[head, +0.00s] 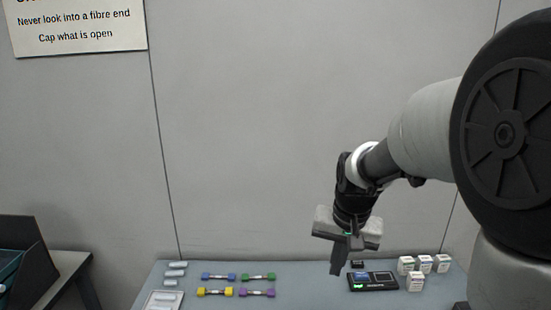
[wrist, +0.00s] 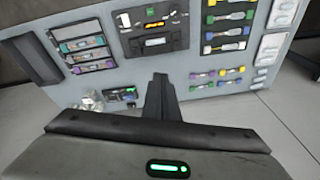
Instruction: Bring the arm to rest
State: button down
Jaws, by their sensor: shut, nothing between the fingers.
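My gripper (head: 338,262) hangs from my arm above the back part of the worktable (head: 310,285) in the head view. Its fingers are shut together with nothing between them and point down. In the wrist view the closed fingers (wrist: 160,95) stand up in the middle of the picture, over the table. In the head view the fingers appear just left of a small dark device (head: 373,281) with a green light. I cannot tell the exact height above the table.
Several white boxes (head: 415,282) stand right of the device. Coloured-end pieces (head: 218,277) lie in rows on the left, beside white packets (head: 165,299). The wrist view shows a black case (wrist: 150,28) and a rack of trays (wrist: 85,45). A wall (head: 260,130) stands behind.

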jog(key=s+r+n+t, duration=0.1)
jog(key=s+r, duration=0.3)
jog(key=s, duration=0.5)
jog(key=s+r+n+t, duration=0.2)
jog(key=s+r, duration=0.3)
jog(key=s, duration=0.5)
jog(key=shift+d, duration=0.15)
jog(key=shift+r, duration=0.1)
